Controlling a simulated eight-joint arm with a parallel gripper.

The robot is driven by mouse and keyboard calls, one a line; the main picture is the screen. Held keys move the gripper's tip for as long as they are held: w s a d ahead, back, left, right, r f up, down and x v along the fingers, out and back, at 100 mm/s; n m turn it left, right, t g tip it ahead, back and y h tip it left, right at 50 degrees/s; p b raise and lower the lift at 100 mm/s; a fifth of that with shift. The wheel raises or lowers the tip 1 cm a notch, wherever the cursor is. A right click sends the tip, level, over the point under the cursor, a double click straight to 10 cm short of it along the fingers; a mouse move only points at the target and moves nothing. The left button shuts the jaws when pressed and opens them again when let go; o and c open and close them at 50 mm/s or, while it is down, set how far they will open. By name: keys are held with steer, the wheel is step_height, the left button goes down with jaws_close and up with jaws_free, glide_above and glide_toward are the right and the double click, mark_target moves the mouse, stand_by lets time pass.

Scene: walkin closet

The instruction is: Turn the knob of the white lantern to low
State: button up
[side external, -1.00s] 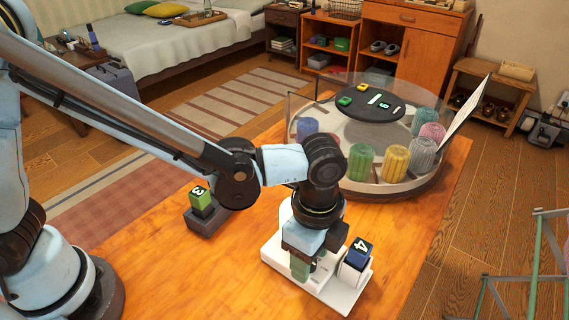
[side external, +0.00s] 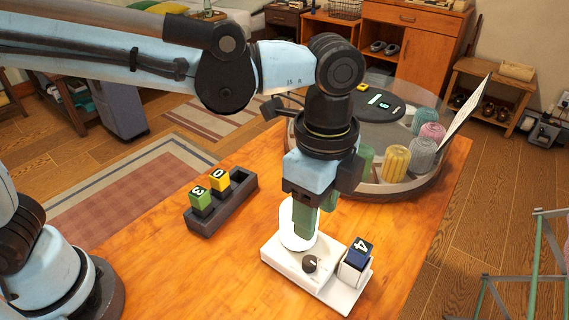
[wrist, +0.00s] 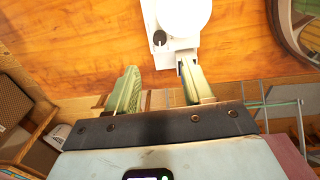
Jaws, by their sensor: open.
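The white lantern (side external: 285,262) stands on the wooden table, with a flat base and a rounded white body partly hidden behind my gripper. Its dark knob (side external: 310,263) is on the base's top face, with a small light mark; its setting is too small to read. In the wrist view the lantern (wrist: 181,15) is at the top and its knob (wrist: 159,38) lies beyond the fingertips. My gripper (side external: 316,222) has green fingers pointing down above the lantern, clear of the knob. The wrist view shows the fingers (wrist: 162,85) apart with nothing between them.
A dark-blue block marked 4 (side external: 359,250) sits in a white holder beside the knob. A dark rack (side external: 237,193) holds a green 3 block and a yellow 0 block. A round glass-walled case (side external: 400,190) with colored ribbed cylinders stands behind. The front-left table is clear.

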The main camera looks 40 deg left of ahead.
mark_target(310, 261)
steer(key=shift+r, duration=0.4)
step_height(310, 261, down, 12)
steer(key=m, duration=0.6)
steer(key=shift+s, duration=0.15)
stand_by(0.5)
jaws_close()
